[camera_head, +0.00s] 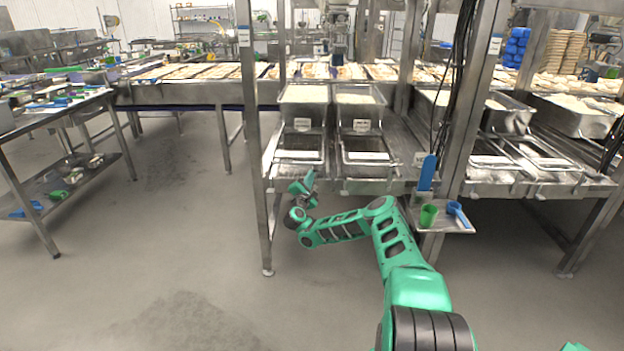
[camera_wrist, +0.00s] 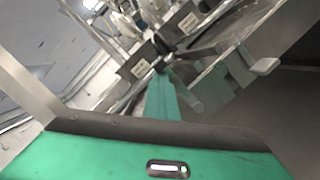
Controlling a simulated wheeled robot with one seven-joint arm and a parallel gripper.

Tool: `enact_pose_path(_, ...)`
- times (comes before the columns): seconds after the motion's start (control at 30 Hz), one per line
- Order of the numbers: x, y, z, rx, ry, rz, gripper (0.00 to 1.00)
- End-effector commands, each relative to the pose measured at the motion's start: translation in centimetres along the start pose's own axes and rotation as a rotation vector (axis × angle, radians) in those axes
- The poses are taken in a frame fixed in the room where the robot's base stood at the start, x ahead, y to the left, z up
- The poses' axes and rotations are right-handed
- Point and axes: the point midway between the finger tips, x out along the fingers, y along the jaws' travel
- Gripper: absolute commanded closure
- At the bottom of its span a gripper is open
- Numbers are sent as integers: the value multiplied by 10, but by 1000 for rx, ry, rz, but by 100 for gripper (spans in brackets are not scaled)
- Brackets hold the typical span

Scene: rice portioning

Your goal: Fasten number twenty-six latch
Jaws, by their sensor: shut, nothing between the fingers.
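My gripper (camera_head: 303,187) is shut and empty. In the head view it is just below the front edge of the left rice station, inside the left steel leg. Two rice bins (camera_head: 304,95) (camera_head: 358,97) stand side by side, each with a white label plate (camera_head: 302,124) (camera_head: 361,125) whose number I cannot read. In the wrist view, my green gripper (camera_wrist: 163,98) points toward a steel frame. A small pale tab (camera_wrist: 265,66) sticks out from that frame to the right, apart from the gripper. I cannot tell which part is latch twenty-six.
A steel leg (camera_head: 257,150) stands left of my gripper. A small shelf (camera_head: 455,228) with a green cup (camera_head: 428,215) and a blue scoop (camera_head: 459,214) is at the right of my arm. A side table (camera_head: 40,135) stands far left. The floor between is clear.

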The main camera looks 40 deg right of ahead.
Motion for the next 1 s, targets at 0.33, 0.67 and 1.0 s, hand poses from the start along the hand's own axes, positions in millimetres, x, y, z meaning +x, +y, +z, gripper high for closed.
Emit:
enact_pose_path(0.33,-2,2,-7,3,-2,2,100)
enact_pose_path(0.67,-30,-1,-36,-1,1,-1,100)
enact_pose_path(1.0,-56,2,-37,-3,3,2,100)
